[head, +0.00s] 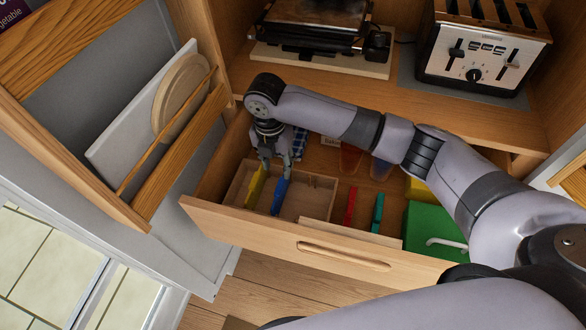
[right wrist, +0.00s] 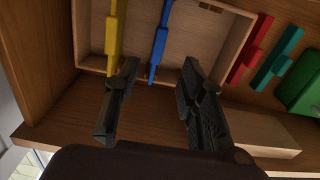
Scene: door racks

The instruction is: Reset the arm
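My right gripper (head: 276,168) hangs over the left part of an open drawer (head: 290,235), pointing down. Its two fingers are apart, and I see nothing held between them in the right wrist view (right wrist: 158,85). A blue clip-like item (head: 279,196) lies just below the fingertips, in line with the gap between them; it also shows in the right wrist view (right wrist: 160,42). A yellow item (head: 256,186) lies to its left, near the left finger. Both are in a wooden tray (head: 318,190) inside the drawer. Whether a fingertip touches either item I cannot tell. My left gripper is not in view.
Red (head: 350,206) and teal (head: 377,213) items and a green box (head: 432,232) lie farther right in the drawer. A toaster (head: 484,50) and a dark grill (head: 320,22) stand on the shelf above. A door rack (head: 165,150) holding boards is at left.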

